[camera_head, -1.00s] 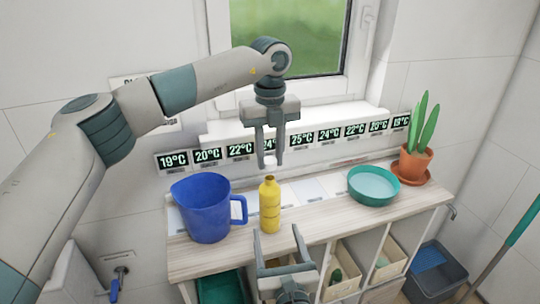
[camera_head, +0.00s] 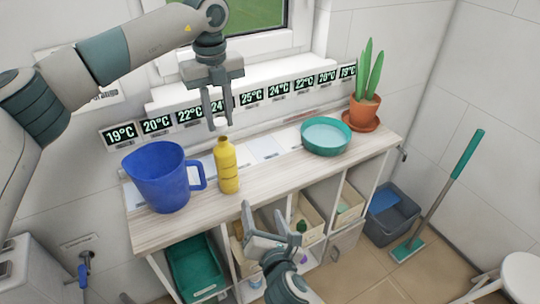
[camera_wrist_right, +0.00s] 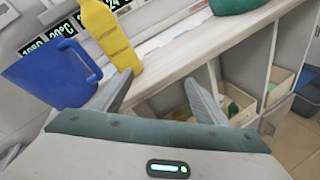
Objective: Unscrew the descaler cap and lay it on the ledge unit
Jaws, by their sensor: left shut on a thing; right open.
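The yellow descaler bottle (camera_head: 228,170) stands upright on the wood-topped ledge unit (camera_head: 270,178), its neck bare. My left gripper (camera_head: 218,118) is shut on the small white cap (camera_head: 219,123) and holds it in the air just above the bottle, apart from the neck. My right gripper (camera_head: 264,212) is open and empty in front of the unit, to the lower right of the bottle and not touching it. The right wrist view shows the bottle (camera_wrist_right: 110,35) beyond the spread fingers (camera_wrist_right: 160,98); the cap is not in that view.
A blue jug (camera_head: 160,178) stands left of the bottle. A teal bowl (camera_head: 326,137) and a potted cactus (camera_head: 365,108) stand to the right. Temperature displays (camera_head: 251,97) line the back.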

